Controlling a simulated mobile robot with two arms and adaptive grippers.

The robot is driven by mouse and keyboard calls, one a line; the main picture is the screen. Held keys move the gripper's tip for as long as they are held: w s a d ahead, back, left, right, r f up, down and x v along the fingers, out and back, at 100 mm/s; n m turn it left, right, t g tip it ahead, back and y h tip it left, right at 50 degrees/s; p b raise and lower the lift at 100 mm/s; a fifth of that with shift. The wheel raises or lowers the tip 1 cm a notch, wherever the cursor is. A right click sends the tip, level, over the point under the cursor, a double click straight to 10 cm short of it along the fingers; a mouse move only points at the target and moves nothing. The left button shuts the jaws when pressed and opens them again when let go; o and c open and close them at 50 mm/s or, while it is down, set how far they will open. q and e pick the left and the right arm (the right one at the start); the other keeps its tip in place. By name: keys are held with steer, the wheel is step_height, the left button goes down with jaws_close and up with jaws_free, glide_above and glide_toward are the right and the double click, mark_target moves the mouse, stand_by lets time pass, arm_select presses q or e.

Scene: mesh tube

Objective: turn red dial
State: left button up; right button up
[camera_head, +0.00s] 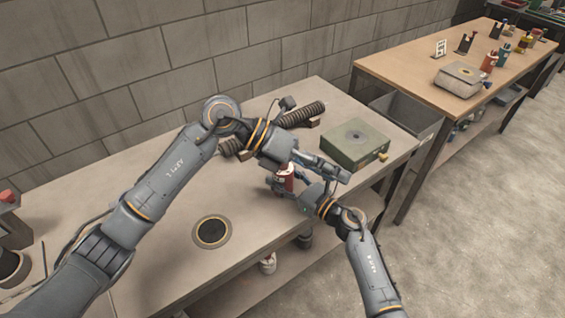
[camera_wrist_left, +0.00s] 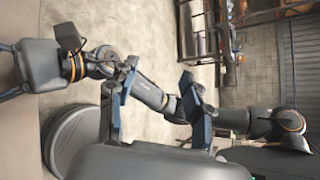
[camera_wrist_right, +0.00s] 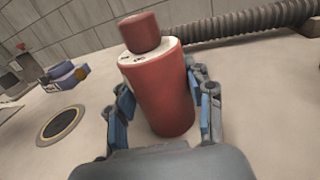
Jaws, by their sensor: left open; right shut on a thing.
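A red canister (camera_head: 286,182) with a white top band stands on the bench between my two grippers. In the right wrist view the red canister (camera_wrist_right: 165,98) carries a red dial (camera_wrist_right: 140,33) on its top and looks upright. My right gripper (camera_wrist_right: 164,95) is shut on the canister's body, one finger on each side. My left gripper (camera_head: 322,168) is open just above and beside the canister in the head view, partly covering its top. In the left wrist view the open fingers of my left gripper (camera_wrist_left: 158,80) have nothing between them; the dial is not clear there.
A green box (camera_head: 354,148) and a ribbed hose (camera_head: 300,115) lie behind the grippers on the bench. A round dark pad (camera_head: 211,232) lies in front of them. The bench's front middle is mostly clear. A second bench (camera_head: 420,62) stands at the right.

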arm_select(q)
step_height(320, 180, up, 8)
steer(key=s+n+h, duration=0.2)
steer(key=n+h, duration=0.3)
steer(key=h, duration=0.4)
steer(key=w+a+n+t, duration=0.6)
steer(key=a+n+t, duration=0.2)
steer(key=n+t, duration=0.75)
steer(key=a+f+n+t+y, duration=0.1)
steer(key=a+f+n+y, duration=0.4)
steer(key=f+n, duration=0.5)
steer(key=a+f+n+t+y, duration=0.1)
steer(key=a+f+n+y, duration=0.1)
steer(key=f+n+y, duration=0.65)
steer(key=shift+n+h, duration=0.4)
steer(key=shift+h, duration=0.45)
steer(key=x, duration=0.4)
steer(key=f+x, duration=0.1)
steer(key=x, duration=0.6)
steer(key=shift+w+d+f, duration=0.15)
steer(key=shift+w+f, duration=0.1)
steer(key=shift+w, duration=0.15)
